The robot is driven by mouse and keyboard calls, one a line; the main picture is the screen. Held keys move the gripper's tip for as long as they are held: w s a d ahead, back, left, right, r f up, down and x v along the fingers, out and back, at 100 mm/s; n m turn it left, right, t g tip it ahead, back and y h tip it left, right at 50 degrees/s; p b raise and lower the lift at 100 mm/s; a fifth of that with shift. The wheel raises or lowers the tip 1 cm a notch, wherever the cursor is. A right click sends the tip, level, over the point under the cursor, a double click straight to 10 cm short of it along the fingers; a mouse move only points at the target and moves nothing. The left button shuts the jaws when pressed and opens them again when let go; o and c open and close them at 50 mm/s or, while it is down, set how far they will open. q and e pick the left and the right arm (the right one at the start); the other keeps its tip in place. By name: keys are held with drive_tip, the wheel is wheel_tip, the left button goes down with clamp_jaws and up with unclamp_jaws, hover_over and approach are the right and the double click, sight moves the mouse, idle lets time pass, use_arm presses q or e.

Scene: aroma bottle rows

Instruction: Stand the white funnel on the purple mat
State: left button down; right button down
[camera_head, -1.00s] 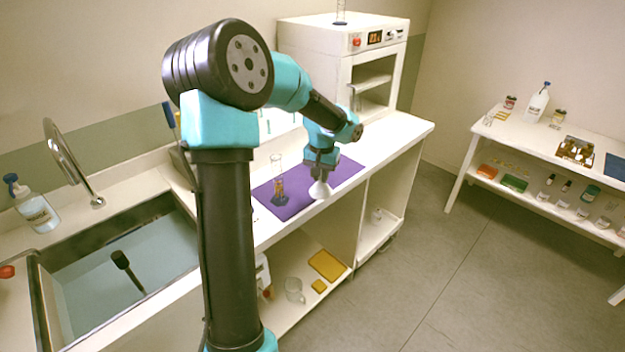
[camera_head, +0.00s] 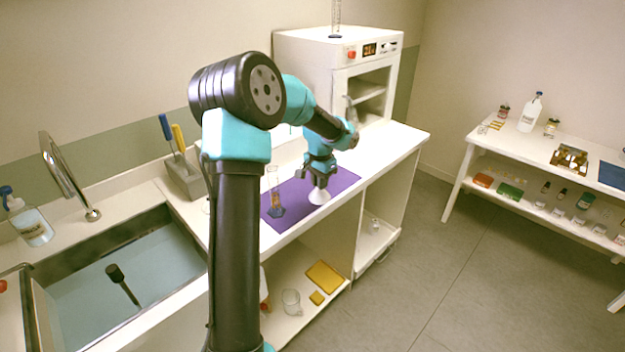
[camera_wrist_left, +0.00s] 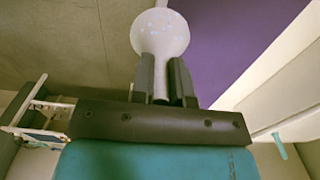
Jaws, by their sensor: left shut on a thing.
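The white funnel (camera_head: 319,196) is at the front part of the purple mat (camera_head: 344,180) on the counter. Its wide mouth faces down and its stem points up. My left gripper (camera_head: 320,182) is above it, shut on the stem. In the left wrist view, the funnel (camera_wrist_left: 160,33) sits between the two dark fingers (camera_wrist_left: 163,80), with the mat (camera_wrist_left: 225,35) beyond it. I cannot tell whether the rim touches the mat. My right gripper is not in view.
A white oven (camera_head: 310,62) stands behind on the counter. A sink (camera_head: 130,275) is at the left. The mat's right part is clear.

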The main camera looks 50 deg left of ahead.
use_arm(q)
drive_tip(key=w+a+f, duration=0.1)
drive_tip(key=w+a, duration=0.9)
drive_tip(key=a, duration=0.1)
drive_tip(key=shift+a+f, duration=0.15)
drive_tip(key=shift+f, duration=0.05)
drive_tip(key=shift+s, duration=0.1)
drive_tip(key=shift+f, duration=1.75)
drive_tip(key=shift+f, duration=0.15)
drive_tip(key=c, duration=1.1)
unclamp_jaws()
wheel_tip(320, 180, up, 12)
drive_tip(key=shift+r, duration=0.2)
